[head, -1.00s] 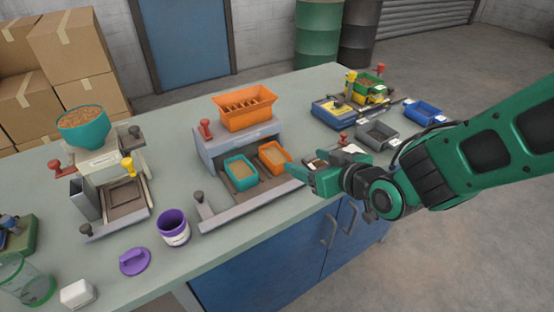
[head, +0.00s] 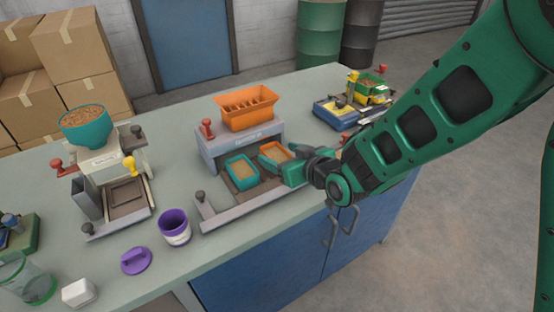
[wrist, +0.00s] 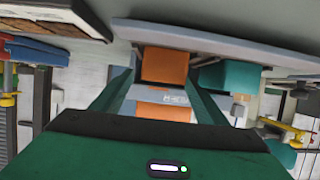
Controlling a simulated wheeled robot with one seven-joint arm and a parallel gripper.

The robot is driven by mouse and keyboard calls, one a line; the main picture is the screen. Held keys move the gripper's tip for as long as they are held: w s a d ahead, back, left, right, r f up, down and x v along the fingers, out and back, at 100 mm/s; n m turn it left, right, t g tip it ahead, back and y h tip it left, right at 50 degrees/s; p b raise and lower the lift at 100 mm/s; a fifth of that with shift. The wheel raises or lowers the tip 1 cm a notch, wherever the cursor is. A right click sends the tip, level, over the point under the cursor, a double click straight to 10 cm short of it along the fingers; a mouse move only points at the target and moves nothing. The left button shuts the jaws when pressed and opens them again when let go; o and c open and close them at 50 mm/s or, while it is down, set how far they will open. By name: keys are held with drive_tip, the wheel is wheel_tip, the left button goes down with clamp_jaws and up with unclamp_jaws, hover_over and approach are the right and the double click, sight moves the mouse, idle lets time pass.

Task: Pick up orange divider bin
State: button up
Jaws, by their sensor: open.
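The orange divider bin (head: 276,152) is a small open bin with tan grainy contents. It stands in the grey divider's lower bay, right of a teal bin (head: 241,172) with similar contents. My gripper (head: 282,170) is at the bin's front right side, open, and hides part of it. In the wrist view, the orange bin (wrist: 165,65) shows between my two spread green fingers (wrist: 162,88), and the teal bin (wrist: 230,76) is to the right. I cannot tell whether the fingers touch the orange bin.
An orange slatted hopper (head: 247,108) tops the grey divider (head: 215,147). A low grey rail (head: 240,215) runs along its front. A purple cup (head: 174,227) and a filler with a teal bowl (head: 87,127) stand left. Blue and yellow equipment (head: 340,112) is behind my arm.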

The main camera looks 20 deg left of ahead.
drive_tip(key=shift+x, duration=1.2)
drive_tip(key=shift+c, duration=0.3)
drive_tip(key=c, duration=1.1)
drive_tip(key=shift+r, duration=0.15)
